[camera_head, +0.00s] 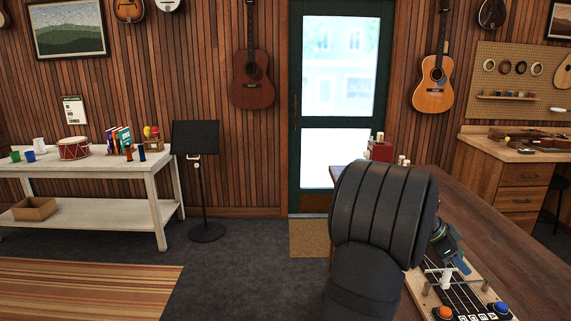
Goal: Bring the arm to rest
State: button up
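My arm's thick black links fill the lower middle right of the head view and hide part of the counter. My gripper (445,243) shows only in part, as a dark piece just right of the arm, above a board with dark strips (468,298) on the wooden counter (510,255). A small white piece (447,278) stands on the board just below the gripper. I cannot see the fingertips clearly, nor whether they touch or hold it.
The board has an orange button (444,313), a blue button (501,307) and metal posts. A red box (380,151) and small jars stand at the counter's far end. A black music stand (196,140) and a white table (100,170) with a drum (73,148) are left.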

jog(key=v, duration=1.2)
jog(key=s+d+r+n+t+y, duration=0.1)
jog(key=s+d+r+t+y, duration=0.2)
jog(key=s, duration=0.4)
jog(key=shift+d+r+t+y, duration=0.4)
jog(key=shift+d+r+y, duration=0.35)
jog(key=shift+d+y, duration=0.65)
